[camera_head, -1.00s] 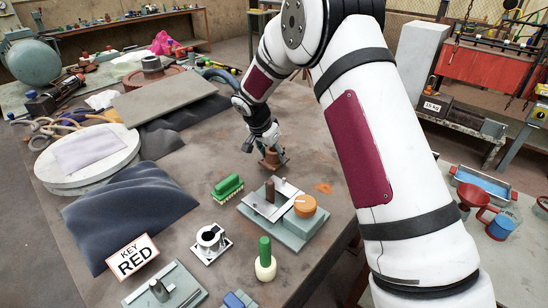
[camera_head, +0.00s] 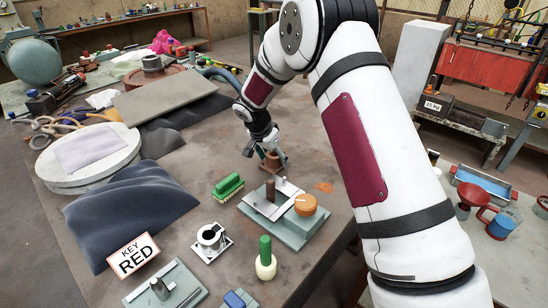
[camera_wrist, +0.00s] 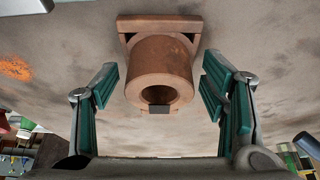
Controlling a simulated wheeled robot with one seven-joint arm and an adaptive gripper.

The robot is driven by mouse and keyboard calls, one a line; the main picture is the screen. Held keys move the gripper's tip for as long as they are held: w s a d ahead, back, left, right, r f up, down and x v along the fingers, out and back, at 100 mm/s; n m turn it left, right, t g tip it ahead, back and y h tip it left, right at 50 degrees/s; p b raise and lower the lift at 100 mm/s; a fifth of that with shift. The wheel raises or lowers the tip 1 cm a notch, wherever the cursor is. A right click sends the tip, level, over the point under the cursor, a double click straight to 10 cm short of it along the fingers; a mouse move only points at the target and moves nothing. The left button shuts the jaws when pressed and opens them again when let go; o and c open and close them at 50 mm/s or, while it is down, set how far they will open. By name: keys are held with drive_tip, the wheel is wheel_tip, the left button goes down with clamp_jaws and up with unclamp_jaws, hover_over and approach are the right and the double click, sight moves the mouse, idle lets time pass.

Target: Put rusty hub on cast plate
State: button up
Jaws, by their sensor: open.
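The rusty hub (camera_head: 274,162), a reddish-brown hollow cylinder on a square flange, sits on the workbench. In the wrist view the hub (camera_wrist: 160,72) lies centred ahead of the fingers, its bore facing the camera. My gripper (camera_wrist: 164,95) is open, with one green-padded finger on each side and gaps to the hub. In the head view my gripper (camera_head: 262,153) is low beside the hub. A grey-green plate (camera_head: 290,232) with a steel strip, brown post and orange knob lies nearer. Another grey-green plate (camera_head: 185,280) with a post is at the front. I cannot tell which is the cast plate.
A green brush (camera_head: 228,186) lies between the hub and nearer fixtures. Dark cloth (camera_head: 125,215) covers the left. Bare bench surrounds the hub.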

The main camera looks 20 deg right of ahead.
drive_tip(key=v, duration=1.1)
drive_tip(key=s+d+r+n, duration=0.2)
drive_tip(key=s+r, duration=0.6)
drive_tip(key=r, duration=0.2)
drive_tip(key=s+d+r+n+y, duration=0.1)
drive_tip(key=s+r+n, duration=0.15)
drive_tip(key=s, duration=0.35)
drive_tip(key=s+d+r+n, duration=0.1)
drive_tip(key=s+r, duration=0.2)
drive_tip(key=s, duration=0.3)
drive_tip(key=s+f+n+t+y, duration=0.1)
drive_tip(key=s+n, duration=0.4)
drive_tip(key=s, duration=1.5)
drive_tip(key=shift+s+n+t+y+b, duration=0.3)
drive_tip(key=shift+n+t+y+b, duration=0.1)
drive_tip(key=shift+y, duration=0.4)
